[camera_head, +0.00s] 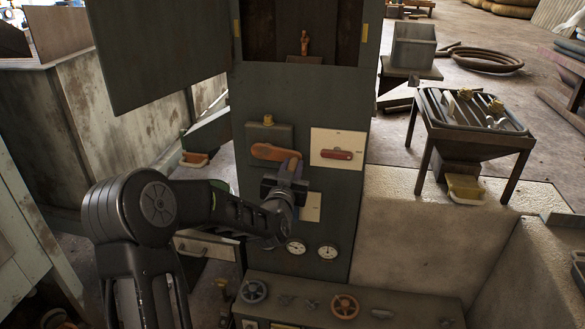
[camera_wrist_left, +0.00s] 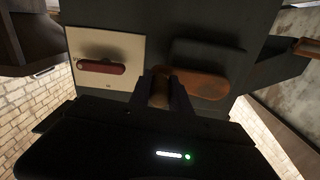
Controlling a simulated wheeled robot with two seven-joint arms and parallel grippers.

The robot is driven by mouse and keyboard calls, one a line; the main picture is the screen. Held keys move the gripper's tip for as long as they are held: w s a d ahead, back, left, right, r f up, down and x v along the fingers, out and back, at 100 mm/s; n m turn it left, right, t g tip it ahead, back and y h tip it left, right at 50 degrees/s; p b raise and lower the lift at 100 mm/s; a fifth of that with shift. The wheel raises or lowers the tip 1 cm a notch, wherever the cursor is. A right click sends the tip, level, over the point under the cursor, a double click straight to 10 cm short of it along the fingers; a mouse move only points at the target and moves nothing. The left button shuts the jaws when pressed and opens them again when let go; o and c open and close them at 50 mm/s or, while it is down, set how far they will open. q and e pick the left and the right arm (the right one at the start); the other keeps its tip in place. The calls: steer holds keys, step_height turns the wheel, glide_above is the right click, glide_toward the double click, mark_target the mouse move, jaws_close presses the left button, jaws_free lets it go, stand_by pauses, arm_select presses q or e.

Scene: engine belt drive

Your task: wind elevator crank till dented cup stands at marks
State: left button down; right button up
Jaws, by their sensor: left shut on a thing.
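The crank is an orange-brown arm (camera_head: 272,152) on a dark box on the upright grey-green panel. It also shows in the left wrist view (camera_wrist_left: 206,84). My left gripper (camera_head: 290,170) is at the crank's right end, in front of the panel. In the left wrist view its fingers (camera_wrist_left: 160,90) are shut around a brown knob (camera_wrist_left: 158,94) at the crank's end. The fingers and wrist hide part of the crank's right end in the head view. I cannot make out the dented cup or the marks. My right gripper is not in view.
A red handle on a white plate (camera_head: 353,139) sits right of the crank. Two gauges (camera_head: 296,246) are below, above a bench with handwheels (camera_head: 345,306). A small brown figure (camera_head: 304,42) stands in the opening above. An open cabinet door (camera_head: 155,50) hangs at upper left.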

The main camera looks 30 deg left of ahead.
arm_select(q)
steer(key=s+a+f+m+b, duration=0.3)
steer(key=a+f+m+b, duration=0.4)
steer(key=m+b, duration=0.5)
steer(key=shift+a+f+m+b, duration=0.35)
steer(key=shift+a+m, duration=0.4)
steer(key=shift+m, duration=1.85)
steer(key=shift+r, duration=0.1)
steer(key=c, duration=1.2)
jaws_free()
steer(key=shift+s, duration=0.1)
steer(key=p+v, duration=0.1)
steer(key=v, duration=0.6)
steer(key=shift+s+d, duration=0.15)
steer(key=shift+s, duration=0.1)
